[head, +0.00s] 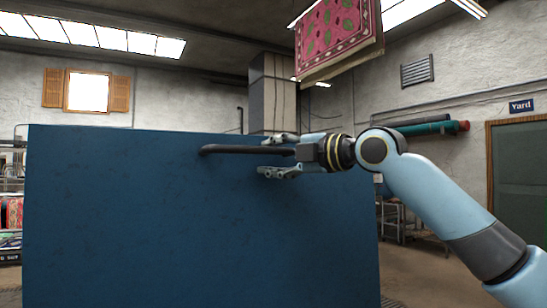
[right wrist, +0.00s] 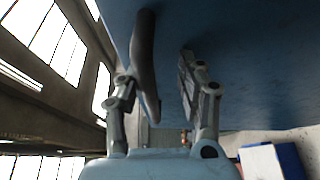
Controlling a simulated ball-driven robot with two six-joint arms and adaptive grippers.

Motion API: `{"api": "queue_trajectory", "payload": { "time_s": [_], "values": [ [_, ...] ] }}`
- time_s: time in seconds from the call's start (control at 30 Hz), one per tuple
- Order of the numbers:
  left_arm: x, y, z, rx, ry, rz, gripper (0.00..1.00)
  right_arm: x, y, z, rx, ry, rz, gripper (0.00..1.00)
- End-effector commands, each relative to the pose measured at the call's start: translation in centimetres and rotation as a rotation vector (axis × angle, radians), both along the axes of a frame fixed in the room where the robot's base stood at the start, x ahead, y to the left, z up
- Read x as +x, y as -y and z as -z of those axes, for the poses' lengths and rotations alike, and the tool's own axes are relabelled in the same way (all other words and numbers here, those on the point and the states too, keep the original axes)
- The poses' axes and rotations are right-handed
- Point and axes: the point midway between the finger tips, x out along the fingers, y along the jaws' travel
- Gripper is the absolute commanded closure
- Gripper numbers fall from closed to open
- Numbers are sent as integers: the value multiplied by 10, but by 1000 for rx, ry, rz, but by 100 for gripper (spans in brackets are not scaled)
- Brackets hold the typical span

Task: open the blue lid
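The blue lid (head: 130,220) shows as a large, flat blue panel filling the left and middle of the head view. A dark bar handle (head: 225,149) runs sideways near its top edge. My right gripper (head: 267,156) is at the handle's right end, its fingers apart above and below the bar. In the right wrist view the handle (right wrist: 144,55) lies between the fingers of the gripper (right wrist: 160,78), close to the left finger. A gap shows between the bar and the right finger. The blue panel (right wrist: 245,60) is beyond the fingertips. My left gripper is not in view.
A pink patterned rug (head: 340,38) hangs above, behind the panel. Rolled rugs (head: 432,129) are at the right wall, left of a door (head: 520,180) with a Yard sign (head: 521,106). A rack with colourful items (head: 11,213) stands at far left. Floor shows right of the panel.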

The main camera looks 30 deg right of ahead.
Motion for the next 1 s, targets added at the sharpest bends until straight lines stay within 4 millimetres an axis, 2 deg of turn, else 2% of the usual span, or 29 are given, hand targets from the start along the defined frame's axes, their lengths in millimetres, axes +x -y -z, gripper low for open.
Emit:
{"api": "queue_trajectory", "payload": {
  "time_s": [0.37, 0.67, 1.0],
  "values": [
    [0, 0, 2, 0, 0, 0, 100, -3, 2, 1, -2, 1, 1, 62],
    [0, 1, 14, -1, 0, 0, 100, -24, 9, 5, -5, 0, 1, 62],
    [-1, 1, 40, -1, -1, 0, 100, -49, 17, 9, -7, -1, 0, 62]
  ]
}}
